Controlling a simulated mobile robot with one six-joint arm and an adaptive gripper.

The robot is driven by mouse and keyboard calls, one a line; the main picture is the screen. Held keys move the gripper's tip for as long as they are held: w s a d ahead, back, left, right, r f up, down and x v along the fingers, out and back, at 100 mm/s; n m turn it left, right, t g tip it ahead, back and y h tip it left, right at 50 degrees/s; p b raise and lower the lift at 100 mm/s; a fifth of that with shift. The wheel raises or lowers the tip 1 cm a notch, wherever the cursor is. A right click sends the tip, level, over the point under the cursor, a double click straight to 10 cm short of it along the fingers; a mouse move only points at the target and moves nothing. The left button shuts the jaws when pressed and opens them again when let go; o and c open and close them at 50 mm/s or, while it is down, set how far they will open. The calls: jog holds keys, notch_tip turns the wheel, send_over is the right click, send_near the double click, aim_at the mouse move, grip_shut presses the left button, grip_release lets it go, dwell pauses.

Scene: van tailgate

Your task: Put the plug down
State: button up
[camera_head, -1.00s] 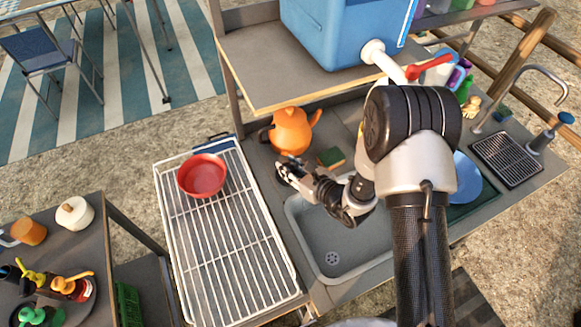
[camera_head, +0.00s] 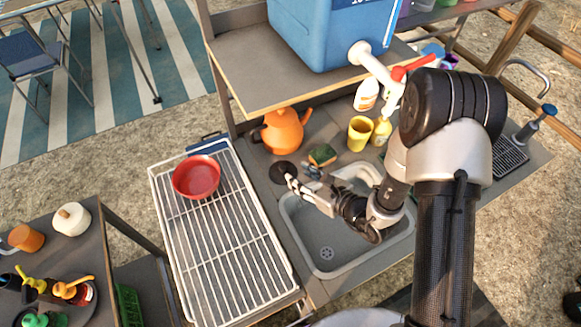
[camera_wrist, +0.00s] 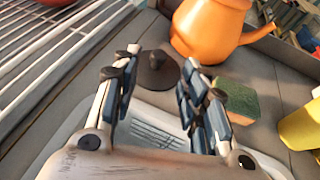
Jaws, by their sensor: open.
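The plug (camera_head: 283,172) is a dark round disc with a small knob. It lies flat on the grey counter between the orange kettle and the sink's far left corner. In the wrist view the plug (camera_wrist: 157,72) shows between and beyond my fingertips. My gripper (camera_head: 302,177) is open and empty, just to the right of the plug. In the wrist view my gripper (camera_wrist: 165,75) has its two fingers spread apart, with a gap to the plug.
The sink (camera_head: 340,255) is below my wrist. The orange kettle (camera_head: 283,131), a sponge (camera_head: 322,155) and a yellow cup (camera_head: 359,134) stand behind. A white wire rack (camera_head: 225,250) with a red bowl (camera_head: 197,177) is to the left. A shelf with a blue water container (camera_head: 330,35) hangs above.

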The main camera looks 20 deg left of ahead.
jog(key=shift+v, duration=1.6)
jog(key=s+d+r+n+g, duration=0.1)
jog(key=s+r+n+g, duration=0.1)
jog(key=s+r+n, duration=0.4)
jog(key=s+d+r+n+g, duration=0.1)
jog(key=s+r+n+g, duration=0.15)
jog(key=r, duration=0.45)
jog(key=s+d+r+n+g, duration=0.1)
jog(key=s+r+n+g, duration=0.2)
jog(key=r+n, duration=0.3)
jog(key=s+d+r+n+t+h, duration=0.1)
jog(key=d+h, duration=0.3)
jog(key=d, duration=0.4)
jog(key=s+d+r+n+t+h, duration=0.2)
jog(key=d+r+n+t+h, duration=0.1)
jog(key=d, duration=0.5)
jog(key=s+d+r+n+t+h, duration=0.2)
jog(key=d+r+n+h, duration=0.2)
jog(key=d, duration=0.4)
jog(key=shift+d+r+t+h, duration=0.2)
jog(key=shift+d+t+h, duration=0.2)
jog(key=shift+h, duration=0.4)
